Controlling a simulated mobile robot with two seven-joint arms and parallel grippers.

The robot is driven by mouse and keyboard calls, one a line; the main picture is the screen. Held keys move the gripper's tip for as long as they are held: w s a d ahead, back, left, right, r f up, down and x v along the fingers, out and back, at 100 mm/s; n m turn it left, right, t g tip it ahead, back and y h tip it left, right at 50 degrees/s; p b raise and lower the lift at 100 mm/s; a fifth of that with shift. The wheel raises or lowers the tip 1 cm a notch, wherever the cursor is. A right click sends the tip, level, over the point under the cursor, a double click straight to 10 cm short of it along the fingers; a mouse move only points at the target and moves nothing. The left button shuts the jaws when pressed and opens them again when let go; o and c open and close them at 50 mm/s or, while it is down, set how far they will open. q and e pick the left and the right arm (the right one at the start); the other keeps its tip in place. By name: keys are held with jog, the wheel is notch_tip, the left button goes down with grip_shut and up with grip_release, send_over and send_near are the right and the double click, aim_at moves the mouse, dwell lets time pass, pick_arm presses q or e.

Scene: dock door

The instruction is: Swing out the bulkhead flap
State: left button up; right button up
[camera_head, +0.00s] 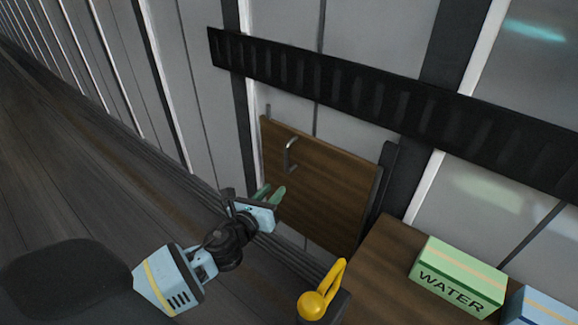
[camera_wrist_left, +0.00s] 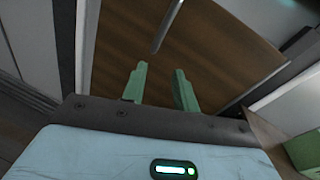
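The bulkhead flap is a brown wooden panel (camera_head: 318,190) on the grey wall, and it looks shut or nearly shut. Its metal handle (camera_head: 289,154) is a grey bar near the panel's upper left. My left gripper (camera_head: 273,194) has green fingers and sits below and left of the handle, in front of the panel's left edge. In the left wrist view the green fingers (camera_wrist_left: 158,82) stand apart with nothing between them. The flap (camera_wrist_left: 205,50) fills the view beyond them, and the handle (camera_wrist_left: 168,25) lies ahead of the fingertips. My right gripper is not in view.
A wooden surface (camera_head: 385,275) at lower right holds a green WATER box (camera_head: 458,278) and a blue box (camera_head: 540,308). A yellow hook-like item (camera_head: 318,300) stands at its left corner. A black ribbed rail (camera_head: 375,98) crosses above the flap. The floor at left is clear.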

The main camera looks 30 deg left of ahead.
aim_at(286, 169)
pick_arm(q)
jog(key=w+r+m, duration=0.1)
jog(key=w+a+r+m+t, duration=0.1)
jog(key=r, duration=0.1)
jog(key=shift+w+a+m+b, duration=0.1)
jog(key=shift+w+m+b, duration=0.2)
jog(key=shift+w+b, duration=0.05)
jog(key=shift+w+a+b, duration=0.2)
jog(key=shift+w+b, duration=0.2)
jog(key=shift+w, duration=3.5)
jog(key=shift+c, duration=0.4)
grip_shut()
